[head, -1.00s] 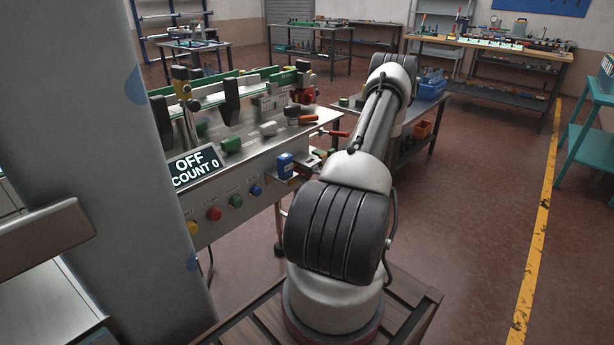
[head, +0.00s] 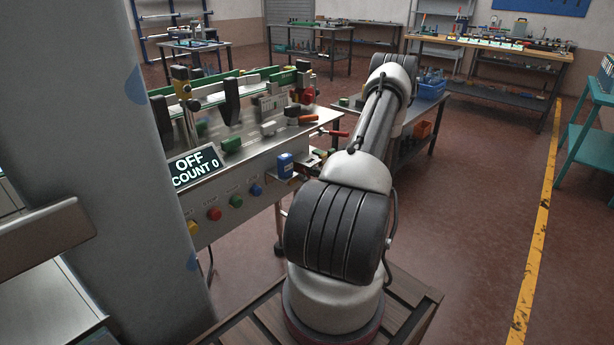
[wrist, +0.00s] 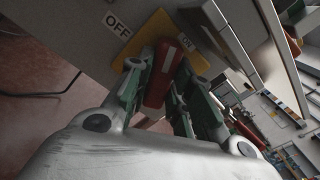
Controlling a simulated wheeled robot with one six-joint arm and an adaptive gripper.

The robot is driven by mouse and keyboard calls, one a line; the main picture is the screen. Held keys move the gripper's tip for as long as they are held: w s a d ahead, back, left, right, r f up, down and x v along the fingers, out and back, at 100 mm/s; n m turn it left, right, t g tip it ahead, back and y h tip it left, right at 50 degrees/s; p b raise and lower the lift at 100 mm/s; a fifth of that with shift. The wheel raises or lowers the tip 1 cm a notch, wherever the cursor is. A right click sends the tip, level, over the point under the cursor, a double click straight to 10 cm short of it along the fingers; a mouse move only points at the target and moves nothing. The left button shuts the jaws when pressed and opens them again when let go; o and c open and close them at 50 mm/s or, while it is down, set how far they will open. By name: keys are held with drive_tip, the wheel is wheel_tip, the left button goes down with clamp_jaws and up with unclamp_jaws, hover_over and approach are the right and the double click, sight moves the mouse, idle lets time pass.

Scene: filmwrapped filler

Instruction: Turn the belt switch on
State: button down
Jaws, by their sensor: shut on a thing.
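The belt switch is a red handle (wrist: 163,75) with a white stripe, in front of a yellow plate (wrist: 138,42) in the wrist view. An OFF label (wrist: 117,24) sits at the plate's upper left, and a smaller, partly hidden label (wrist: 185,41) is beside the handle's top. My gripper (wrist: 158,82) is shut on the red handle, one green-edged finger on each side. In the head view my arm hides the gripper and the switch. The display (head: 194,167) on the machine reads OFF, COUNT 0.
The conveyor machine (head: 265,150) stands left of my arm, with several coloured buttons (head: 214,214) on its front. A workbench with blue bins (head: 431,88) is behind my arm. Open floor (head: 470,190) lies to the right, with a yellow line (head: 537,235).

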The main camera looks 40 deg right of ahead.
drive_tip(key=m, duration=0.5)
drive_tip(key=shift+f+m, duration=0.1)
drive_tip(key=shift+m, duration=0.2)
idle(0.4)
drive_tip(key=c, duration=1.3)
unclamp_jaws()
drive_tip(key=shift+s, duration=0.1)
drive_tip(key=s, duration=0.8)
drive_tip(key=s+d, duration=0.1)
drive_tip(key=s, duration=0.3)
drive_tip(key=shift+w, duration=0.1)
